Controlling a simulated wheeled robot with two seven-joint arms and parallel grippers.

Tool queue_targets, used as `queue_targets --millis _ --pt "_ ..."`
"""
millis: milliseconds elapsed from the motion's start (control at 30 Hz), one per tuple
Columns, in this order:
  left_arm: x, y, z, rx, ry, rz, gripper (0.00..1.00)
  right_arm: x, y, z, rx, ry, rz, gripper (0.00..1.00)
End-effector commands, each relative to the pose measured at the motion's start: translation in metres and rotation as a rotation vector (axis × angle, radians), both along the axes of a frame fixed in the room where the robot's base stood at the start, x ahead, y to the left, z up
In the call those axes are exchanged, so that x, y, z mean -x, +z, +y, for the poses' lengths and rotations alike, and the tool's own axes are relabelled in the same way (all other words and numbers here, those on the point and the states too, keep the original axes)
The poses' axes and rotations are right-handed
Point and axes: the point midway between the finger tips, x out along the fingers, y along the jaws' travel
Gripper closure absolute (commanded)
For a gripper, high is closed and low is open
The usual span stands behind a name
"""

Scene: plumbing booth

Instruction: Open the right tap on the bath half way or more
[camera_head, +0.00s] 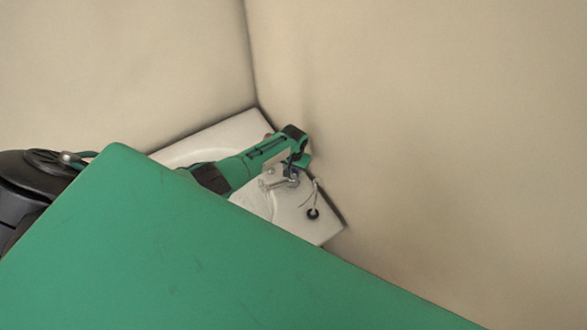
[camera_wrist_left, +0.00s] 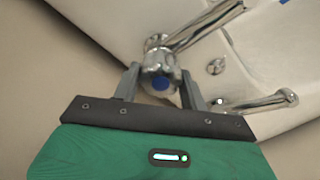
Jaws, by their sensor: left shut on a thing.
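The white bath (camera_head: 310,230) stands in the corner, partly hidden by green panel and arm. My left gripper (camera_head: 296,163) is at its far right end, at a chrome tap (camera_head: 288,184). In the left wrist view, my left gripper (camera_wrist_left: 160,72) has one finger on each side of the head of the chrome tap (camera_wrist_left: 158,60), which has a blue cap (camera_wrist_left: 160,83). It is shut on this tap head. How far the tap is turned I cannot tell. My right gripper is not in view.
A large green panel (camera_head: 180,250) covers the lower part of the head view. Beige walls (camera_head: 420,130) meet behind the bath. A black plug (camera_head: 312,214) lies on the bath's rim. Another chrome fitting (camera_wrist_left: 258,103) is right of the gripper in the wrist view.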

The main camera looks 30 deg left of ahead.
Motion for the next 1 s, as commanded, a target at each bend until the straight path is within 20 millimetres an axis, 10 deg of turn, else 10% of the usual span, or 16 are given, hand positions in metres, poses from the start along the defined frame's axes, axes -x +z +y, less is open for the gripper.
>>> queue_targets --millis 200,233,333,1000 --pt "0.0 0.0 0.0 -0.001 -0.001 0.0 0.8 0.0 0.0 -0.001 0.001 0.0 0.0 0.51" --pt "0.0 0.0 0.0 -0.001 -0.001 0.0 0.53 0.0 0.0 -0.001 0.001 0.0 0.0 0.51" --pt "0.0 0.0 0.0 -0.001 -0.001 0.0 0.35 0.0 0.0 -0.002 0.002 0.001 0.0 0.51" --pt "-0.001 0.041 0.0 0.001 -0.003 -0.003 0.35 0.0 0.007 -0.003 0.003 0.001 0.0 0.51"
